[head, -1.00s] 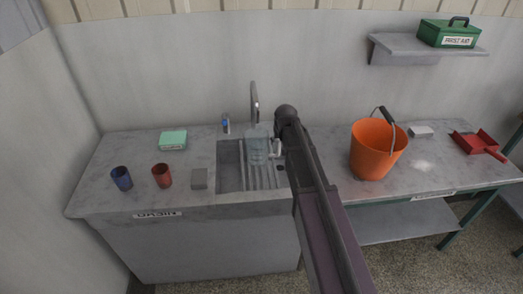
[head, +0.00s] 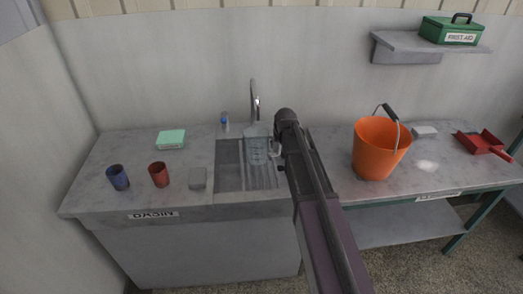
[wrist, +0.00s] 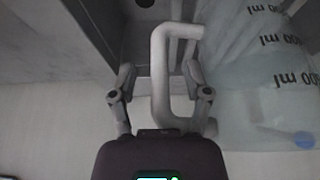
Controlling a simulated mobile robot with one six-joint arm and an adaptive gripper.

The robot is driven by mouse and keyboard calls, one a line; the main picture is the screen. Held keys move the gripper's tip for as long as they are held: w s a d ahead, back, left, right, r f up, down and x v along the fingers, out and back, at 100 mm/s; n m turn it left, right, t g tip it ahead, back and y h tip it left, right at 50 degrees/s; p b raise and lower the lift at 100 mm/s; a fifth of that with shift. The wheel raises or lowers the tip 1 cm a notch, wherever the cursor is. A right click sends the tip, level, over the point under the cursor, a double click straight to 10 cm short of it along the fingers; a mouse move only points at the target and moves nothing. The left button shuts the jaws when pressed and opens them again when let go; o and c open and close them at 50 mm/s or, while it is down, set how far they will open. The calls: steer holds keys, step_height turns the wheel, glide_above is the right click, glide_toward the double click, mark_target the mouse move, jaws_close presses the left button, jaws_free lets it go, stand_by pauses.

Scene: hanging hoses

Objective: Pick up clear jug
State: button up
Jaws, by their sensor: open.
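The clear jug (head: 256,151) stands upright at the sink, below the tap, in the head view. In the wrist view its clear body (wrist: 270,85) with volume marks fills the right side. Its pale handle (wrist: 158,85) stands out to the left of the body. My gripper (wrist: 158,71) is open, with one finger on each side of the handle's long bar as seen from the wrist. I cannot tell whether either finger touches it. In the head view my arm hides most of the gripper, at the jug's right side.
The tap (head: 254,97) rises just behind the jug. A blue cup (head: 118,178), a red cup (head: 159,175), a grey block (head: 197,178) and a green box (head: 171,139) sit left of the sink (head: 230,180). An orange bucket (head: 378,150) stands to the right of my arm.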

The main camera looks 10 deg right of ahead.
stand_by(0.4)
jaws_close()
steer(key=shift+r, duration=0.25)
step_height(320, 180, up, 4)
steer(key=p, duration=0.4)
steer(key=shift+f, duration=0.25)
steer(key=s+d, duration=0.3)
steer(key=s, duration=0.4)
steer(key=s+d+r+p, duration=0.1)
steer(key=s+d, duration=0.3)
steer(key=s, duration=0.3)
steer(key=shift+s, duration=0.2)
